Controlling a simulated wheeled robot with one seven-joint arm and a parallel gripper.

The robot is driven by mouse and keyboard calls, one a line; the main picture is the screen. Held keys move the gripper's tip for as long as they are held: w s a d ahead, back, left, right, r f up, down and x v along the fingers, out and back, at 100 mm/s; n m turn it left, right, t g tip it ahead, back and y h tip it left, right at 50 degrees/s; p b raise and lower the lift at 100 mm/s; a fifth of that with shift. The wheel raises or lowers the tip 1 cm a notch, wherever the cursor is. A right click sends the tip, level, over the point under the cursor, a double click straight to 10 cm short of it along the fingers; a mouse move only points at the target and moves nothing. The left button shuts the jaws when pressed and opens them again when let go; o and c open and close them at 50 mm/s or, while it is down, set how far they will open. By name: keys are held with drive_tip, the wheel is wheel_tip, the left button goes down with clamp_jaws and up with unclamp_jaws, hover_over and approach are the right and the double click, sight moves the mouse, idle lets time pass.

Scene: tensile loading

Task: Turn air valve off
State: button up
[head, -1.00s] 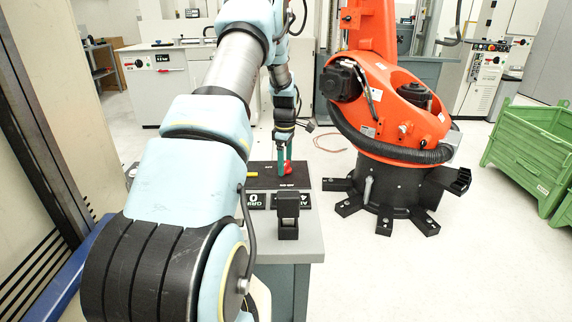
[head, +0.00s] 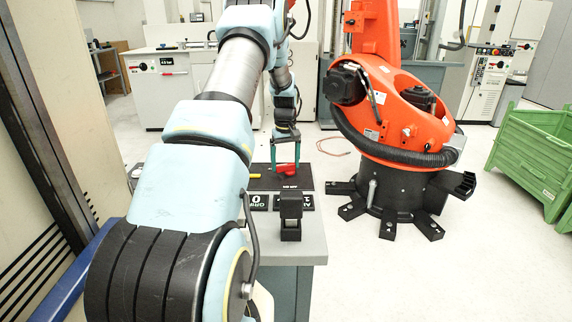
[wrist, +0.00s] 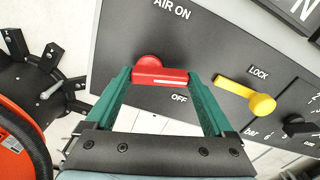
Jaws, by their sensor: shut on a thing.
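The red air valve handle (wrist: 165,76) lies crosswise on the dark panel (wrist: 225,50) in the wrist view, between the AIR ON label above and the OFF label below. Its round hub shows at its upper left. My gripper (wrist: 158,77) has its green fingers at the two ends of the handle and is shut on it. In the head view my gripper (head: 285,164) is over the panel on the bench, with the red handle (head: 287,170) at its fingertips. The exact contact is too small to tell there.
A yellow LOCK lever (wrist: 246,95) sits right of the handle, with a black knob (wrist: 298,126) beyond. A black block (head: 290,215) stands on the bench's near part. A large orange robot (head: 400,110) stands close on the right. A green crate (head: 530,165) is farther right.

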drive_tip(key=shift+w+m, duration=0.2)
drive_tip(key=shift+m, duration=1.4)
drive_tip(key=o, duration=1.1)
wheel_tip(320, 180, up, 11)
drive_tip(key=shift+f+b, duration=0.1)
drive_tip(key=shift+b, duration=0.95)
